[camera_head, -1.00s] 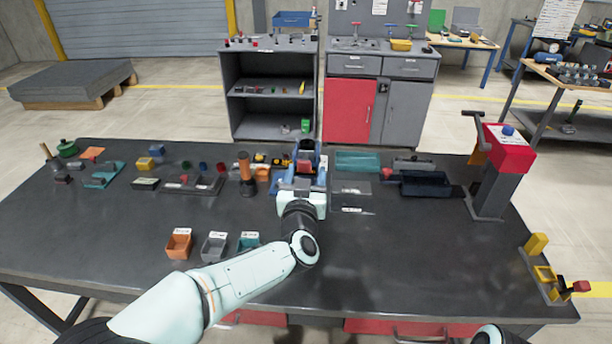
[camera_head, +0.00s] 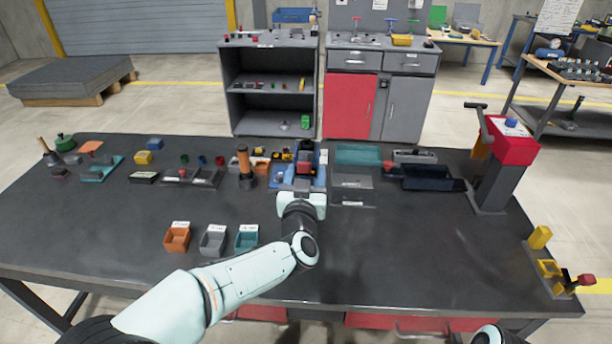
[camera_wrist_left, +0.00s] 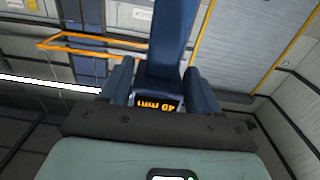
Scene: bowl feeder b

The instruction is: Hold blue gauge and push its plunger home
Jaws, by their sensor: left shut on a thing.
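My left gripper (camera_head: 304,174) reaches forward over the far middle of the table. In the left wrist view its two dark blue fingers (camera_wrist_left: 157,82) are closed on the blue gauge (camera_wrist_left: 171,40), a long blue body that extends away from the jaws. An orange "40 mm" marking shows at its near end. In the head view the gripper and small blue, dark and red parts overlap, so the gauge's outline is hard to separate. I cannot make out the plunger or how far in it is. My right gripper is out of view.
An orange-topped dark post (camera_head: 244,165) stands just left of the gripper. Teal and grey trays (camera_head: 355,181) lie just right. Orange, grey and teal bins (camera_head: 213,240) stand nearer. A red-topped press (camera_head: 508,150) stands at the right. The table's right middle is clear.

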